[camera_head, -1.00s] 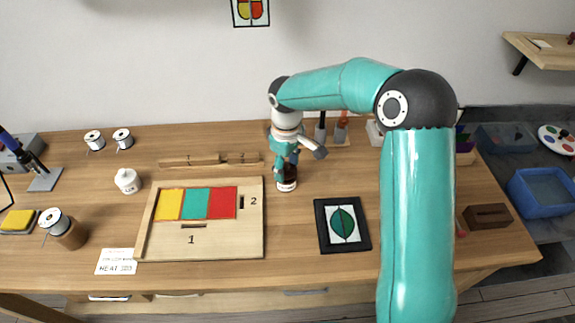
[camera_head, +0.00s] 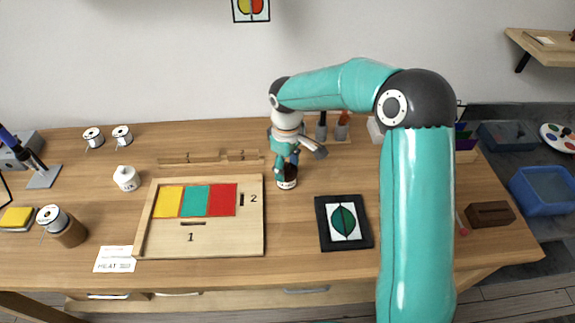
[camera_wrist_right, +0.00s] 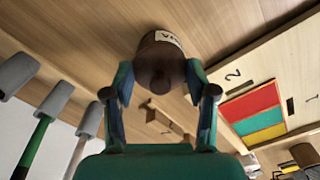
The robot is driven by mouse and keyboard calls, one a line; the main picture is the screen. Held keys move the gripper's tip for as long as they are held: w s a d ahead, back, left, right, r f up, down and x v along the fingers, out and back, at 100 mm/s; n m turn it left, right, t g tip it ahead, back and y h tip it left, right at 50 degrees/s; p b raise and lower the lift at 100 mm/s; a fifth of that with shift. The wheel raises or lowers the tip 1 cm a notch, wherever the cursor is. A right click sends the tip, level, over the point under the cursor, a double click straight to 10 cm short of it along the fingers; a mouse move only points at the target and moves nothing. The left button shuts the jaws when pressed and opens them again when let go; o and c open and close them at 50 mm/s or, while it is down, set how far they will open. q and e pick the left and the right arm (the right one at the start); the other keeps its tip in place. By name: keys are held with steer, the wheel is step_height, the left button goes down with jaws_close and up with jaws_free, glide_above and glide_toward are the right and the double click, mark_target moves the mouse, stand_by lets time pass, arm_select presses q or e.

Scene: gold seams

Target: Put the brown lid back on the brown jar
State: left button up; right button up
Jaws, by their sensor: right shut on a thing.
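The brown jar (camera_head: 287,183) stands upright on the workbench, right of the wooden board, with a pale label on its front. My right gripper (camera_head: 286,160) points down directly over it, its fingers at the jar's top. In the right wrist view, the fingers (camera_wrist_right: 160,88) are shut on the brown lid (camera_wrist_right: 158,77), whose round knob faces the camera. The jar's label (camera_wrist_right: 165,38) shows just beyond the lid. The lid lines up closely with the jar's mouth, but I cannot tell whether it is fully seated. My left gripper is out of view.
The wooden board (camera_head: 250,240) with yellow, teal and red panes lies left of the jar. A black-framed leaf picture (camera_head: 325,238) lies at front right. Upright tools (camera_head: 341,130) stand behind the gripper. A white pot (camera_head: 126,179) stands farther left.

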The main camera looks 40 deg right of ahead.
steer(key=shift+f, duration=0.15)
stand_by(0.5)
steer(key=o, duration=1)
steer(key=shift+o, duration=1.4)
steer(key=shift+r+p, duration=2.5)
steer(key=shift+r, duration=1.05)
